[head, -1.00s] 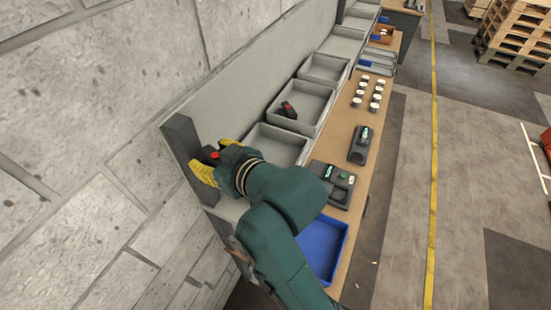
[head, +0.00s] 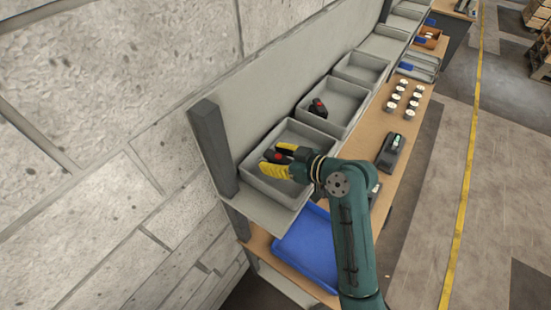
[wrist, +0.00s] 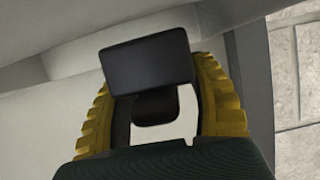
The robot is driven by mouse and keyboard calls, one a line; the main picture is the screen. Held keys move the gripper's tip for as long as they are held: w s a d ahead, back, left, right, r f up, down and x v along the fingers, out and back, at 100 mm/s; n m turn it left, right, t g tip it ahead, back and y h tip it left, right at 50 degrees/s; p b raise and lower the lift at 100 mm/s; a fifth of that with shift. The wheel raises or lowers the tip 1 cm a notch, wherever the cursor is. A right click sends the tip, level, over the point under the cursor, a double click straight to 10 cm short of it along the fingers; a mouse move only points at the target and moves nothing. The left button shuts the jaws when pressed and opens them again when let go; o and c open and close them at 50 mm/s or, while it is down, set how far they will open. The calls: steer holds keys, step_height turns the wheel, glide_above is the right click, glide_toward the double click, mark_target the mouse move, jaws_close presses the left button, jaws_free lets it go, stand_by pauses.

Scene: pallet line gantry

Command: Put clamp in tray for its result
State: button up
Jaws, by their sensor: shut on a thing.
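A dark clamp with a red part (head: 278,156) is held between the yellow fingers of my gripper (head: 272,161). In the wrist view its dark block (wrist: 148,62) shows between the yellow fingers, over a pale surface. My gripper is shut on it and is over the nearest grey tray (head: 262,187); I cannot tell whether the clamp touches the tray floor. A second black and red clamp (head: 318,108) lies in the adjacent grey tray (head: 345,97).
A dark post (head: 212,148) stands at the shelf's near end, left of the tray. Below are a blue tray (head: 308,247), a dark device (head: 390,152) and several white-topped cylinders (head: 404,94) on the brown bench. More grey trays (head: 361,67) continue behind.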

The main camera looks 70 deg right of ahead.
steer(key=shift+f, duration=0.65)
steer(key=shift+f+b, duration=0.5)
steer(key=shift+f, duration=0.05)
steer(key=shift+f, duration=0.15)
steer(key=o, duration=0.9)
